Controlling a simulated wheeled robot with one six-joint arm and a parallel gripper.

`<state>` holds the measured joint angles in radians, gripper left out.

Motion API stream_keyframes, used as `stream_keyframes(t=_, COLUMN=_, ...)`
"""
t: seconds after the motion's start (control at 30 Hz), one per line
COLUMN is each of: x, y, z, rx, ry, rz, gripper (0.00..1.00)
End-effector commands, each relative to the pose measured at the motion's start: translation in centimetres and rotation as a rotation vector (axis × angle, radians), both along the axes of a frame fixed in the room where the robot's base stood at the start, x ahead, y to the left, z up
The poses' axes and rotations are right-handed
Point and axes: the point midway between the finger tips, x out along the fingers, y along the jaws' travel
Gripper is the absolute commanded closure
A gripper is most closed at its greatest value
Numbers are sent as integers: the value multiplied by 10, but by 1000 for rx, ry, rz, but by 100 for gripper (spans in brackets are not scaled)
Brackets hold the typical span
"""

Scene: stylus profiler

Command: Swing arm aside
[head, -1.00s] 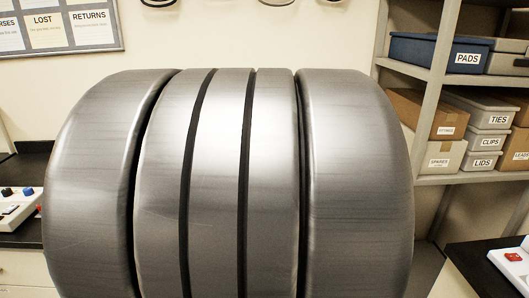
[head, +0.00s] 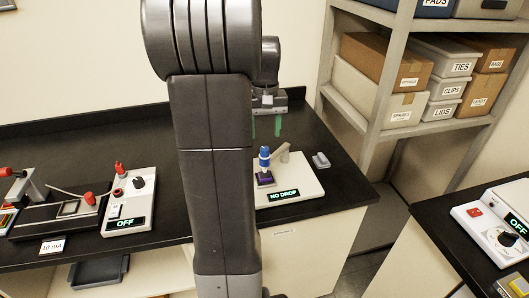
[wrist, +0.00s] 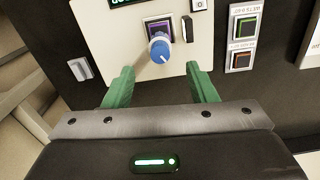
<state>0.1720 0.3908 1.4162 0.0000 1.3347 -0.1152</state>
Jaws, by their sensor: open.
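The beige instrument (head: 302,190) stands on the black bench, with a display (head: 284,196) reading "NO DROP". On it are a blue-capped upright part (head: 264,157), a dark purple pad (head: 265,179) and a grey arm (head: 281,154) slanting up to the right. In the wrist view the blue cap (wrist: 159,49) shows beside the purple pad (wrist: 158,27), ahead of and between the fingertips. My gripper (head: 266,126) points down above the instrument, its green fingers apart and empty. My gripper also shows in the wrist view (wrist: 160,76). My arm hides the instrument's left part in the head view.
A small grey block (head: 320,160) lies right of the instrument. Left are a device reading "OFF" (head: 130,205) and a black fixture with red knobs (head: 60,212). Shelves with bins (head: 440,88) stand right, beyond a floor gap. Another "OFF" device (head: 490,218) sits on the right bench.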

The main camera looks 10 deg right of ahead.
Motion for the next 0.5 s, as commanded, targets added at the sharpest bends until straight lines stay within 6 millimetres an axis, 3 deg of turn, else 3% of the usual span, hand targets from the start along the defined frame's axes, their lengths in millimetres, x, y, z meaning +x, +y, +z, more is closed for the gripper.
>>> stream_keyframes(t=0.2, x=-1, y=0, z=-48, rx=1, ry=6, rz=0, gripper=48)
stream_keyframes(t=0.5, x=-1, y=0, z=-87, rx=0, ry=2, rz=0, gripper=48)
